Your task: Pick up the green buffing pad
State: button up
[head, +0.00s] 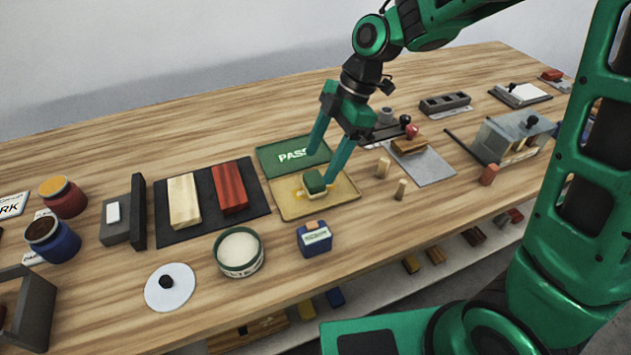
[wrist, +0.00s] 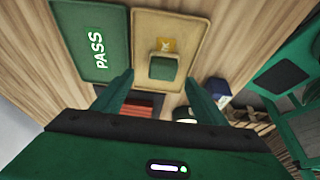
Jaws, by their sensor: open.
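The green buffing pad (head: 315,182) is a small block with a green top and a pale lower part. It sits on a yellow tray (head: 290,205) on the wooden table. In the wrist view the pad (wrist: 163,69) lies on the yellow tray (wrist: 189,25), ahead of the fingertips. My gripper (head: 322,165) is open, with its two green fingers reaching down around the pad's place in the head view. In the wrist view my gripper (wrist: 161,80) has its fingertips apart and nothing between them. I cannot tell the exact height of the fingertips above the tray.
A green PASS tray (head: 280,152) adjoins the yellow tray. A dark mat (head: 205,215) with two blocks lies to the left. A blue box (head: 314,238) and a round tin (head: 239,251) stand in front. Small wooden pegs (head: 383,167) stand to the right.

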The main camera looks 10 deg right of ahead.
aim_at(314, 178)
jog(key=shift+x, duration=3)
jog(key=shift+s+r, duration=0.1)
jog(key=shift+s, duration=0.1)
jog(key=c, duration=1.2)
jog(key=shift+c, duration=0.2)
